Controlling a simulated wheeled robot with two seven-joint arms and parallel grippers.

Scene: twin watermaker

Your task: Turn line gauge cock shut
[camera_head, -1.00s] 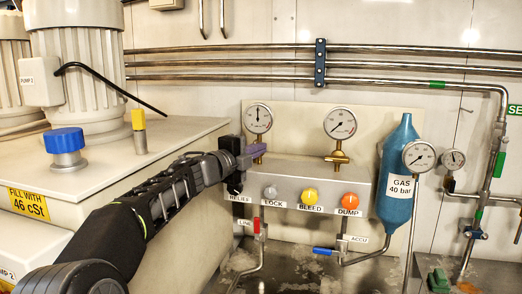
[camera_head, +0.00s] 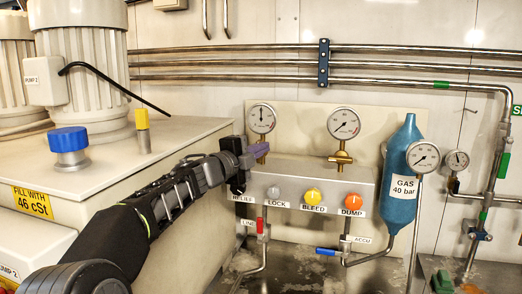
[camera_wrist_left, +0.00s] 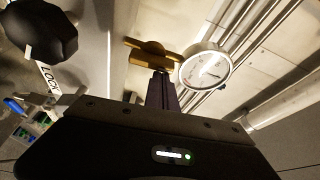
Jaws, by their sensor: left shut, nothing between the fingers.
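The left pressure gauge (camera_head: 261,118) stands above the grey manifold block on a brass cock (camera_head: 262,158). The brass cock also shows in the left wrist view (camera_wrist_left: 150,50), with its bar beside the white-faced gauge (camera_wrist_left: 206,68). My left gripper (camera_head: 259,149) reaches in from the left, its purple fingers at the cock just under the gauge. In the left wrist view the fingers (camera_wrist_left: 161,80) are together and empty, their tips overlapping the brass bar; I cannot tell whether they touch it. The gripper partly hides the cock in the head view. My right gripper is not in view.
The manifold (camera_head: 330,176) carries grey, yellow (camera_head: 313,196) and orange knobs. A red-handled LINE valve (camera_head: 262,228) is below. A second gauge (camera_head: 343,123), a blue gas bottle (camera_head: 403,165) and pipes are to the right. A cream tank (camera_head: 110,165) stands left, near my arm.

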